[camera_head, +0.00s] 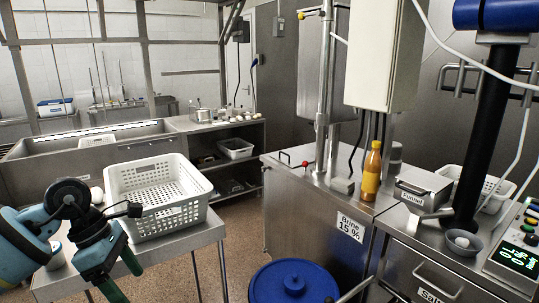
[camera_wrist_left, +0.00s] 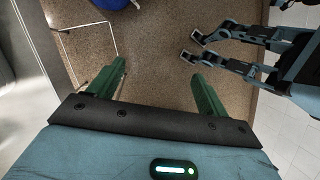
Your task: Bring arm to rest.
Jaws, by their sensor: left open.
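My left arm comes in at the lower left of the head view. My left gripper (camera_head: 130,284) hangs beside the front left of the small steel table, its green fingers pointing down. In the left wrist view the gripper (camera_wrist_left: 157,72) is open, with its two green fingers wide apart. Nothing is between them, and brown speckled floor shows beyond. My right gripper cannot be made out in the head view.
A white perforated basket (camera_head: 180,208) stands on the small steel table (camera_head: 180,250), close to my left arm. A blue lid (camera_head: 293,284) is at the bottom centre. An orange bottle (camera_head: 371,172) stands on the brine cabinet (camera_head: 310,205). Open floor (camera_head: 238,222) lies between table and cabinet.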

